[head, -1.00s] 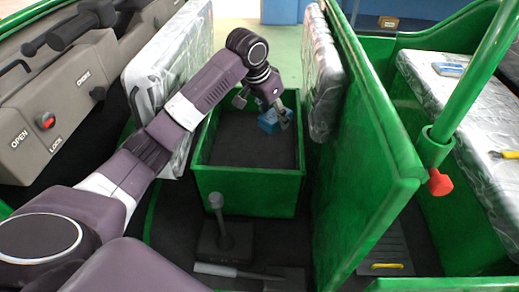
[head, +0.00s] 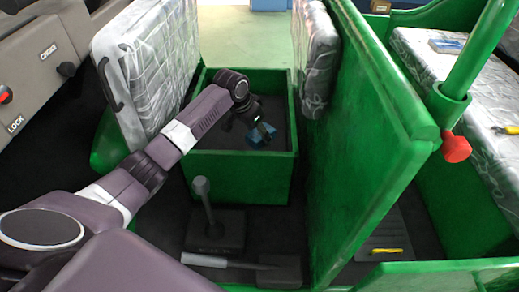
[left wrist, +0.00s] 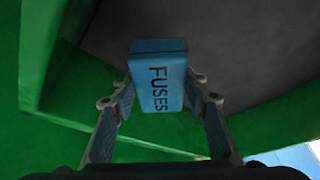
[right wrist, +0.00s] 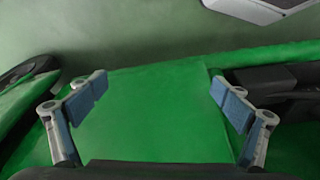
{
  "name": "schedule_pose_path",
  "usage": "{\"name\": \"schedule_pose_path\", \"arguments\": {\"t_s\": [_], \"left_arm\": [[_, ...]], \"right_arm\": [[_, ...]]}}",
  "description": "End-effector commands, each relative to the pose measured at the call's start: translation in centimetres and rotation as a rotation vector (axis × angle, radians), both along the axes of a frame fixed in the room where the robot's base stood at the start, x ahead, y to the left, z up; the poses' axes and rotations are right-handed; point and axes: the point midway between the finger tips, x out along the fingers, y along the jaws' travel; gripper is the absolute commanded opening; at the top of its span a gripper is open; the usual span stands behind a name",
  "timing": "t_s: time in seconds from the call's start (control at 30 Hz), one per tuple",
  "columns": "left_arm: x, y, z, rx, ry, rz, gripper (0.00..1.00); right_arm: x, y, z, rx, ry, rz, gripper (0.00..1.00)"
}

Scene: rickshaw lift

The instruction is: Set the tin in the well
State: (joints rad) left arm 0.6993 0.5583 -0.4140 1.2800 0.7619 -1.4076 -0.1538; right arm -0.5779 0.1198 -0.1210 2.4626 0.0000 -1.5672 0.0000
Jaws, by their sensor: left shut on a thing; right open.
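The tin is a small blue box marked FUSES (left wrist: 158,75). My left gripper (head: 262,128) is shut on it, one finger on each side in the left wrist view. In the head view the tin (head: 260,138) shows against the dark inside of the green open-topped well (head: 240,178), near its front rim. The tin's height above the well floor is hard to tell. My right gripper (right wrist: 159,85) is open and empty, over a green surface in the right wrist view. It does not show in the head view.
A wrapped seat back (head: 145,70) stands left of the well. A green partition (head: 365,150) with a wrapped pad (head: 315,60) rises at its right. A lever (head: 205,205) and a flat-lying tool (head: 225,262) are in front. A red knob (head: 456,148) is further right.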

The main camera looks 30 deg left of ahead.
Motion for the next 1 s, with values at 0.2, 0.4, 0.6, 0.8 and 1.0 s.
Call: {"name": "schedule_pose_path", "arguments": {"t_s": [0.2,0.4,0.6,0.8,1.0], "left_arm": [[0.0,0.0,-1.5,0.0,0.0,0.0,0.15],[0.0,0.0,-5.0,-0.001,0.001,0.001,0.15],[0.1,0.0,-6.4,0.0,-0.002,0.0,0.15],[0.0,0.0,-6.3,-0.001,-0.002,0.0,0.15],[0.0,0.0,-6.6,0.0,-0.001,0.0,0.51]], "right_arm": [[-0.2,0.0,0.1,-0.001,-0.002,0.0,0.94],[-0.2,0.0,-1.1,-0.001,-0.001,0.0,0.94],[-0.2,0.0,-1.4,-0.001,-0.001,0.0,0.94],[-0.2,0.0,-1.3,-0.001,-0.001,0.0,0.94],[-0.2,0.0,-1.3,-0.001,-0.001,0.0,0.94]]}}
